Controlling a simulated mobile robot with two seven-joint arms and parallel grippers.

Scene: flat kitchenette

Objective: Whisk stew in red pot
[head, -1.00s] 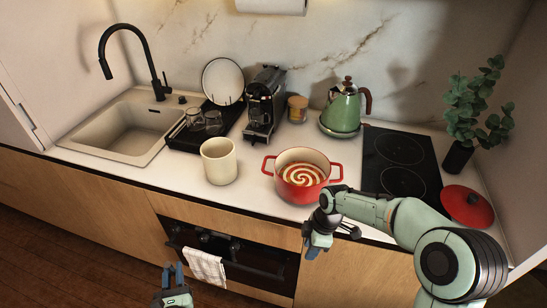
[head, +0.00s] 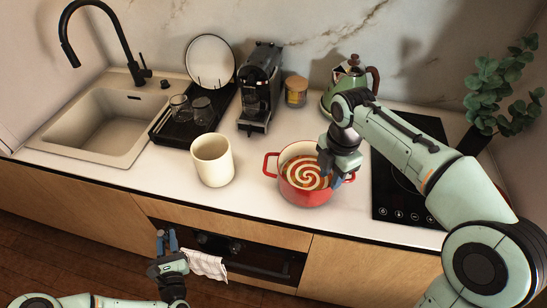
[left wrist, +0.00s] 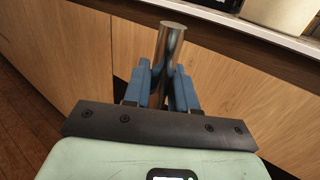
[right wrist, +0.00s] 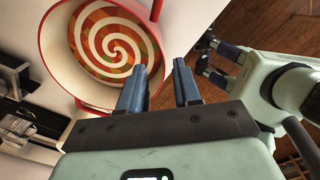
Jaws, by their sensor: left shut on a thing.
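The red pot (head: 305,195) stands on the counter, with a red and cream spiral filling inside. It also shows in the right wrist view (right wrist: 65,75). My right gripper (head: 335,172) is over the pot's right side, close to its right handle; its fingers are apart with nothing between them in the right wrist view (right wrist: 160,80). My left gripper (head: 167,236) is low in front of the cabinets, left of the pot. In the left wrist view it is shut on a metal handle (left wrist: 170,45); no whisk wires show.
A cream crock (head: 212,162) stands left of the pot. Behind are a tray with glasses (head: 190,118), a coffee machine (head: 258,95), a jar (head: 296,92) and a green kettle (head: 340,82). A black hob (head: 385,190) lies to the right, partly behind my right arm.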

